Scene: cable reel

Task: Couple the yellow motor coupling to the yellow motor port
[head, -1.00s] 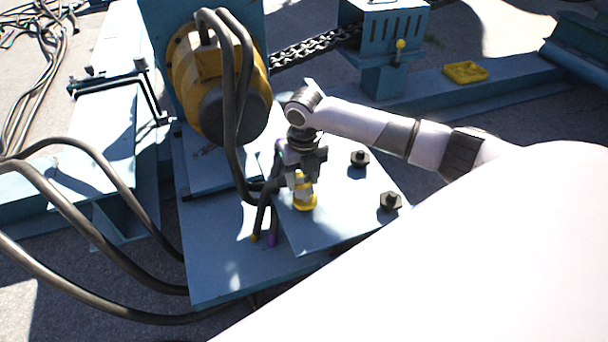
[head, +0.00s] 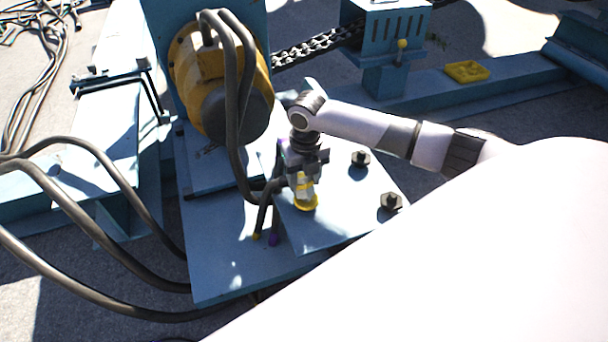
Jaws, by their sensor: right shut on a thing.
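My right gripper (head: 304,186) points down over the blue plate and is shut on a yellow piece (head: 306,203). This piece is upright, with a round yellow flange low down at the plate. The fingers hide its upper part. I cannot tell whether it is the coupling, the port or both together. My left gripper is not in view.
A yellow motor (head: 197,66) with thick looping cables stands left of the gripper. Two dark bolts (head: 360,158) (head: 390,202) stick up from the blue plate (head: 335,205) on the right. Thick dark hoses (head: 75,212) cross the lower left. A yellow tray (head: 466,71) lies at the back right.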

